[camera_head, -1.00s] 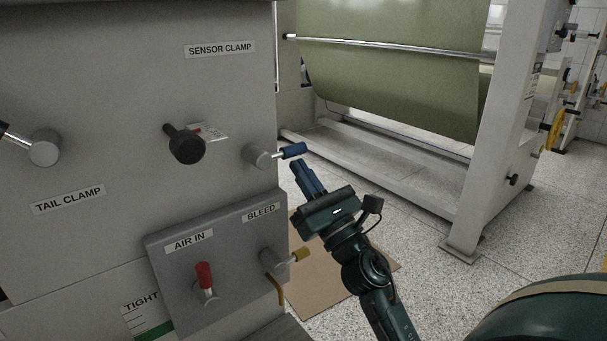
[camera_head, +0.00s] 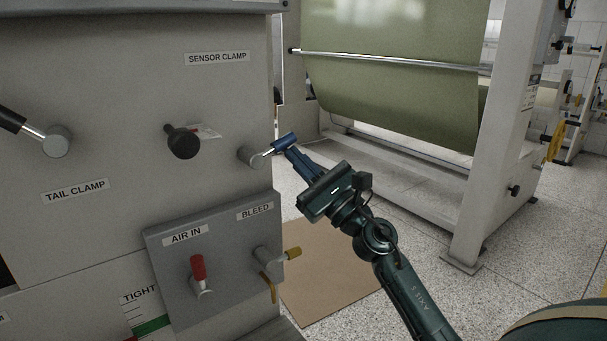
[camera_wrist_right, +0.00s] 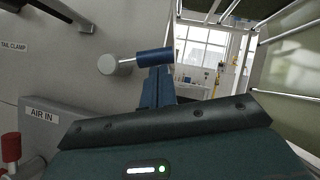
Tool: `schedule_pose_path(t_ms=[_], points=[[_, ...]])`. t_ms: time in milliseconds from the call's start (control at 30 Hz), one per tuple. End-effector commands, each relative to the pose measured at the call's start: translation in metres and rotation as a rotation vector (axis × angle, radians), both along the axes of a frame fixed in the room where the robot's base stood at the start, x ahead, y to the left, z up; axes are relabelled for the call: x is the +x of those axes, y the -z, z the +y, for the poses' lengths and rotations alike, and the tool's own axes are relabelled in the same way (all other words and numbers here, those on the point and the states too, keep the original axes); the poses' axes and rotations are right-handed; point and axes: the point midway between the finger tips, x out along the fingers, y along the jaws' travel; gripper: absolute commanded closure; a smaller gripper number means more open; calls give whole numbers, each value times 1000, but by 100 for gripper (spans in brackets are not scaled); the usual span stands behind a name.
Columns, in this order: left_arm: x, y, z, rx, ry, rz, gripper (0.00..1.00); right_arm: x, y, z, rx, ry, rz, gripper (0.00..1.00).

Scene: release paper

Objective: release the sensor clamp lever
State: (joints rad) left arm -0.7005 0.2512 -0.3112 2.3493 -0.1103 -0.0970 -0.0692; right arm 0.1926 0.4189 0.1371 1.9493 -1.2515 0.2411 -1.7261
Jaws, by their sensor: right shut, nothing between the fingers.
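The lever with the blue grip (camera_head: 284,141) sticks out to the right and tilts up from its round grey hub (camera_head: 252,157), on the grey panel below and right of the SENSOR CLAMP label (camera_head: 217,58). The blue grip also shows in the right wrist view (camera_wrist_right: 153,56). My right gripper (camera_head: 297,153) is shut and empty, its fingertips at the underside of the grip. In the right wrist view its blue fingers (camera_wrist_right: 156,84) stand directly under the grip and seem to touch it. My left gripper is not in view.
A black knob (camera_head: 183,142) sits left of the lever, and the TAIL CLAMP lever hub (camera_head: 56,141) farther left. Below are a red-handled AIR IN valve (camera_head: 198,268) and a yellow-tipped BLEED valve (camera_head: 292,254). A machine frame (camera_head: 490,150) with a green web stands behind.

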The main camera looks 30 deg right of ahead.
Motion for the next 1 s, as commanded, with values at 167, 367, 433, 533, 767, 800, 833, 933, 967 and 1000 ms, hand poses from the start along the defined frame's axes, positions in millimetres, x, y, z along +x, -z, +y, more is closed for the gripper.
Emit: schedule_pose_path(t_ms=[167,367,433,533,767,800,833,933,967,1000], points=[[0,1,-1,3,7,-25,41,1,-15,-1,-176,1,-19,100],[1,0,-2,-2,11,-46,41,1,-29,1,-367,1,-33,100],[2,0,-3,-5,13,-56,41,0,-34,2,-432,1,-39,100],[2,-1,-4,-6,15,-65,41,0,-41,5,-526,1,-46,100],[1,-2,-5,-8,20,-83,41,0,-55,13,-743,1,-62,100],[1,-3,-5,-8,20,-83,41,-1,-58,14,-780,1,-66,100],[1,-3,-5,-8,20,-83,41,-1,-59,15,-807,2,-67,100],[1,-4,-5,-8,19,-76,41,-1,-65,20,-895,2,-74,100],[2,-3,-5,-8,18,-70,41,-1,-66,21,-920,0,-75,100],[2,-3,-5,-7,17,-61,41,-1,-68,23,-952,2,-79,100]])
